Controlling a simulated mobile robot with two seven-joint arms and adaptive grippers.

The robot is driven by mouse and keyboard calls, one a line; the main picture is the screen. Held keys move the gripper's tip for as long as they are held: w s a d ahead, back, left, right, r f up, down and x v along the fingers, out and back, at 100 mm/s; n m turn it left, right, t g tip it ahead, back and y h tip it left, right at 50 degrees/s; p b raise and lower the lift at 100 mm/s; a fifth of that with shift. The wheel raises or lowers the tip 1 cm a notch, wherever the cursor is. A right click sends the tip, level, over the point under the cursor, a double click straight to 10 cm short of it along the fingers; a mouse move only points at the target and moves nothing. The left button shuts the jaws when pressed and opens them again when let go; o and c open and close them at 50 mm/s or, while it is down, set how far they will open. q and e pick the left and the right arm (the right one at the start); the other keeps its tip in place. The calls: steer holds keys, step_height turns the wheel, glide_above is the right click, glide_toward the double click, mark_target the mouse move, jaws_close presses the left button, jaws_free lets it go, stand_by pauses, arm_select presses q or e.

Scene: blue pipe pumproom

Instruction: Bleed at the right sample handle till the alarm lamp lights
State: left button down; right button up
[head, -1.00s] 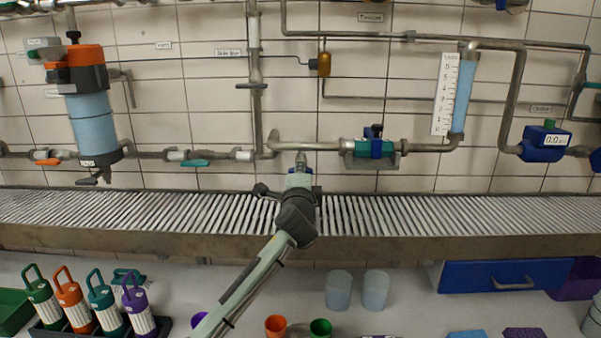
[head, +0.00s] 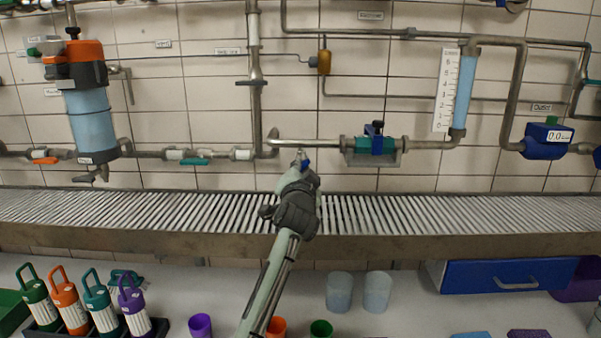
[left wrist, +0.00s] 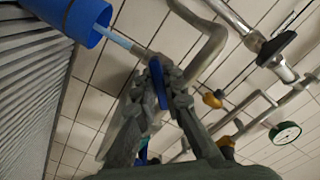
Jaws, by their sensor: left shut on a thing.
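In the head view my left gripper (head: 301,165) is at a small tap under the middle pipe, above the grating. In the left wrist view its fingers (left wrist: 158,98) are shut on a blue handle (left wrist: 157,82). A light-blue stream (left wrist: 122,42) runs from beside the handle into a blue cup-like vessel (left wrist: 76,18) over the grating. In the head view the gripper hides most of the tap and this vessel. An amber fitting (head: 324,62) hangs on the thin pipe above; I cannot tell whether it is the lamp or lit. My right gripper is not in view.
A slatted grating (head: 440,212) runs along the wall. A teal-and-blue valve (head: 376,146), a blue level tube (head: 464,92) and a blue meter (head: 546,141) are to the right. Bottles (head: 104,302) and cups (head: 340,292) stand on the counter below.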

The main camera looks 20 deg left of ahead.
arm_select(q)
steer(key=n, duration=0.4)
steer(key=shift+n+b, duration=0.3)
steer(key=shift+n, duration=0.1)
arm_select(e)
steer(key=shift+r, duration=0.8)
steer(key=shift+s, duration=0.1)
arm_select(q)
steer(key=c, duration=1.6)
jaws_free()
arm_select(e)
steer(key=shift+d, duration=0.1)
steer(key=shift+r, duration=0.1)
arm_select(q)
steer(key=shift+r, duration=0.1)
step_height(320, 180, up, 10)
steer(key=shift+f, duration=0.1)
